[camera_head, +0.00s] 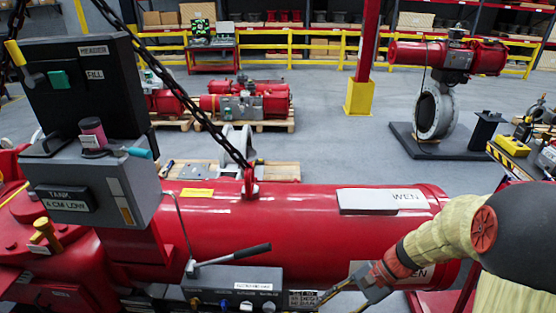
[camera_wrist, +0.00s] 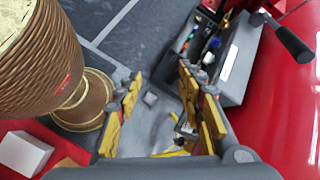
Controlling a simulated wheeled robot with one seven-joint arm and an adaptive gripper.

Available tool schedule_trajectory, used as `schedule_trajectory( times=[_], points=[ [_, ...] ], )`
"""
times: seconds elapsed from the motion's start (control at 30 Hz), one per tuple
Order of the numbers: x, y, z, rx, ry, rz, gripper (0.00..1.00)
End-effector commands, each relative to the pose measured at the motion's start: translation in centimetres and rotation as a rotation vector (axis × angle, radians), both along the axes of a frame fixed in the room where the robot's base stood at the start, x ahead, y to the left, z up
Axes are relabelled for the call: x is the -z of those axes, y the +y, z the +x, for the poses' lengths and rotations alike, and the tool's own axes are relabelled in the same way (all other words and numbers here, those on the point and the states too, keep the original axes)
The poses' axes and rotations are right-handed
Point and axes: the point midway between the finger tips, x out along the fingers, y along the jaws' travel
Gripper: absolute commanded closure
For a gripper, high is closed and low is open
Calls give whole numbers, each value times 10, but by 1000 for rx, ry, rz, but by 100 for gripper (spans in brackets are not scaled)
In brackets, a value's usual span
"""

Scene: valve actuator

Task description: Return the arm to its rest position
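My arm comes in from the right in the head view, with a beige sleeve and a red joint. My gripper (camera_head: 338,291) is low in front of the large red actuator cylinder (camera_head: 300,222), near its right end. In the wrist view my gripper (camera_wrist: 160,78) has its two yellow-padded fingers spread apart with nothing between them. The red cylinder (camera_wrist: 285,110) fills the right side of that view. Whether the gripper touches the cylinder cannot be told.
A grey hand-pump unit (camera_head: 238,282) with a black lever (camera_head: 236,254) sits before the cylinder; it also shows in the wrist view (camera_wrist: 238,62). A chain (camera_head: 180,95) hangs to the cylinder's top. A grey control box (camera_head: 90,185) stands left.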

Motion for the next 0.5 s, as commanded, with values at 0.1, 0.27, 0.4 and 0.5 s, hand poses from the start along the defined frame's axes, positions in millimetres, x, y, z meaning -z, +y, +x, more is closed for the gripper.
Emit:
schedule_trajectory(
  times=[0.1, 0.27, 0.4, 0.5],
  points=[
    [1, -10, -17, -98, -67, -84, 61],
    [-1, -26, -40, -257, -184, -226, 61],
    [-6, -44, -59, -416, -320, -377, 61],
    [-12, -54, -70, -518, -419, -480, 61]
  ],
)
